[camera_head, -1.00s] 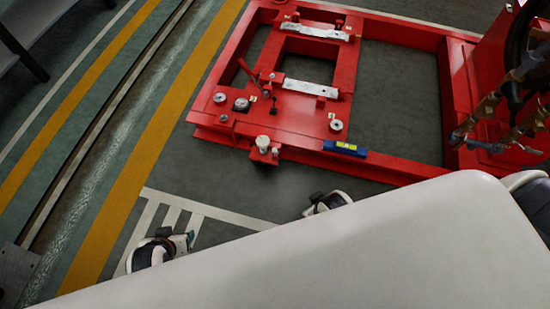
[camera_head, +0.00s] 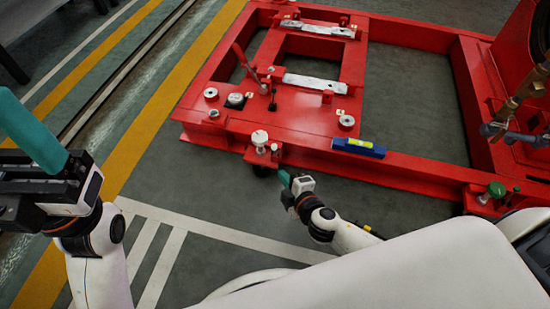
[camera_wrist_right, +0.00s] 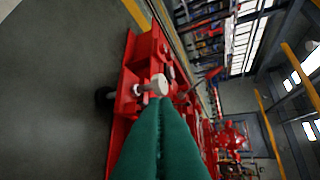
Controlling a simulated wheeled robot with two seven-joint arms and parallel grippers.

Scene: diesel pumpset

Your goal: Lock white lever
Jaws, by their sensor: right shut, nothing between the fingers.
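The white lever appears to be the white round knob (camera_head: 259,138) on a small red block at the front left corner of the red frame (camera_head: 300,145). In the right wrist view the knob (camera_wrist_right: 158,85) shows with a short pale stem reaching left. My right gripper (camera_head: 284,178) is shut and empty, just in front of and below the knob in the head view. Its green fingers (camera_wrist_right: 160,105) lie together, their tips overlapping the view just below the knob; contact cannot be told. My left gripper (camera_head: 30,135) is raised at the left, far from the knob; its jaw opening cannot be told.
A red lever (camera_head: 243,58) stands on the frame. A green-topped valve (camera_head: 494,190) and brass pipework (camera_head: 525,88) are at the right. Floor (camera_head: 215,195) in front left is clear.

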